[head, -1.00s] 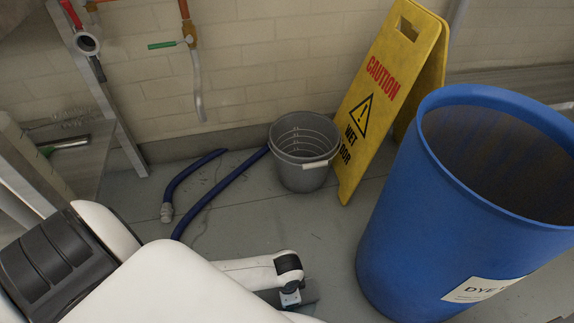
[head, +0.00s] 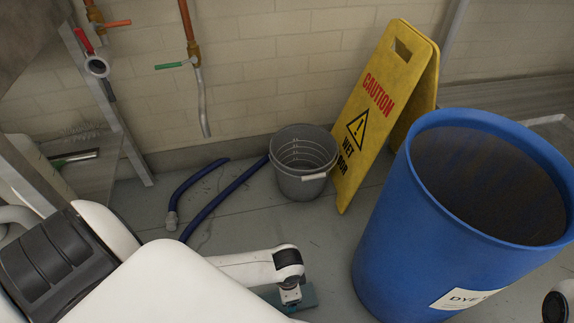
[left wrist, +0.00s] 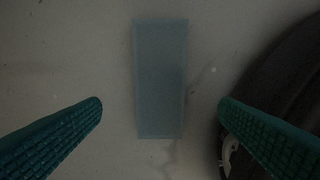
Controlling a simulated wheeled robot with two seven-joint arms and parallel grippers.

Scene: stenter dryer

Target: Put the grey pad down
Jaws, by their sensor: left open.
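The grey pad (left wrist: 161,78) is a flat blue-grey rectangle in the left wrist view. It lies lengthwise between my left fingers against the pale floor, with a clear gap on both sides. My left gripper (left wrist: 161,101) is open, its green ribbed fingers apart and not touching the pad. In the head view, my left wrist reaches low over the floor, with a teal-grey piece showing around my left gripper (head: 290,297); I cannot tell there how much of it is pad or finger. My right gripper is not in view.
A blue dye barrel (head: 400,235) stands close to the right of my left wrist. A grey bucket (head: 303,187), a yellow caution sign (head: 372,125) and a blue hose (head: 225,195) are farther back by the wall. The floor (head: 270,225) between is bare.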

